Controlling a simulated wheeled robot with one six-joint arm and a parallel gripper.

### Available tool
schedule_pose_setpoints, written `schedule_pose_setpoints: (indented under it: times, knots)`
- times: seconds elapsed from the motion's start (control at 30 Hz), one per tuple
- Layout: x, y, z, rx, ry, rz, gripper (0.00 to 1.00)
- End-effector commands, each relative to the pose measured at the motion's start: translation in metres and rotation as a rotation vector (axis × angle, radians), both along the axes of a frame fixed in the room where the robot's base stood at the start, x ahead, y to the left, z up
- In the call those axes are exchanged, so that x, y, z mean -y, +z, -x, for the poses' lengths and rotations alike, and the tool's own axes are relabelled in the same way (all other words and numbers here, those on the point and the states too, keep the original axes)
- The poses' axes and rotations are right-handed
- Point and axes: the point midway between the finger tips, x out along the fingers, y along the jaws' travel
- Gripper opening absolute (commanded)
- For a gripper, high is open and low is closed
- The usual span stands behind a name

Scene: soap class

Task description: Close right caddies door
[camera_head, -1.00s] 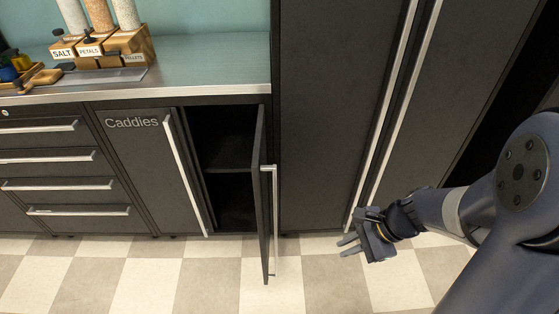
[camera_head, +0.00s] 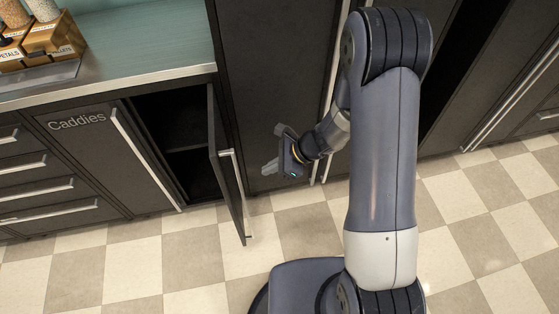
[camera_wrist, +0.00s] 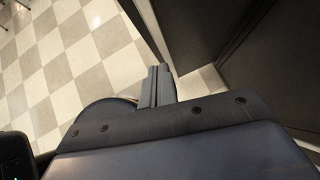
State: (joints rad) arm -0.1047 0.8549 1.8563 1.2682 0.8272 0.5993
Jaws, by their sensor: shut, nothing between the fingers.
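The right caddies door (camera_head: 227,170) stands open, swung out from the cabinet about square to its front. Its pale vertical handle (camera_head: 236,185) is on the side facing my gripper. My gripper (camera_head: 268,169) is shut and empty, to the right of the door and apart from it. In the wrist view my shut fingers (camera_wrist: 157,86) show over the floor, with a dark panel edge just beyond them. The left caddies door (camera_head: 92,149), lettered "Caddies", is shut. The open compartment (camera_head: 172,122) is dark, with a shelf.
A tall dark cabinet (camera_head: 270,75) stands right behind my gripper. Drawers (camera_head: 40,185) are at the left. The counter (camera_head: 140,50) holds a wooden dispenser stand (camera_head: 50,40). The checkered floor (camera_head: 180,265) in front of the doors is clear.

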Motion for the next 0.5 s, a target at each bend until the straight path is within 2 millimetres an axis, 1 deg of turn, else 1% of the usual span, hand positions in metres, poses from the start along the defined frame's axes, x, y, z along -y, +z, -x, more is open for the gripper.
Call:
schedule_pose_setpoints:
  times: [0.03,0.13,0.2,0.3,0.5]
  knots:
    - [-0.009,-0.01,0.001,-0.004,0.005,0.001,0.0]
    - [-0.023,-0.024,0.002,-0.004,0.004,0.001,0.0]
    - [-0.034,-0.019,0.0,0.002,0.005,0.001,0.0]
    - [-0.047,-0.019,0.0,0.001,0.004,0.001,0.0]
    - [-0.059,-0.02,0.0,0.001,0.002,0.001,0.0]
